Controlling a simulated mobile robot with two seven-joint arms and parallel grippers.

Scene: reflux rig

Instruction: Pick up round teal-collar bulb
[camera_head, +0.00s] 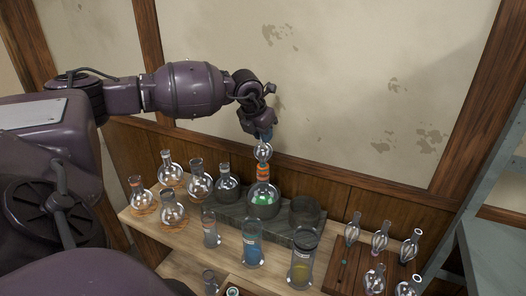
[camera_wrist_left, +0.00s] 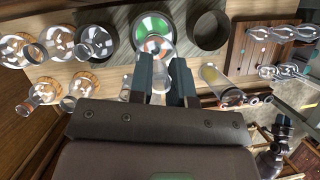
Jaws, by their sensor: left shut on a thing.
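My left gripper (camera_head: 265,137) comes down from above and is shut on a clear round bulb (camera_head: 264,152). The bulb is upright, directly over the neck of a round flask (camera_head: 263,200) that holds green liquid and has an orange-banded neck. I cannot tell whether the bulb touches the neck. In the left wrist view my left gripper's fingers (camera_wrist_left: 168,68) point toward the green-liquid flask (camera_wrist_left: 153,28).
A wooden rack (camera_head: 343,270) with several glass bulbs stands at the right. Several round flasks stand at the left, some on cork rings. Cylinders with blue (camera_head: 252,250) and yellow (camera_head: 301,270) liquid stand in front. A dark empty round holder (camera_head: 305,212) sits right of the flask.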

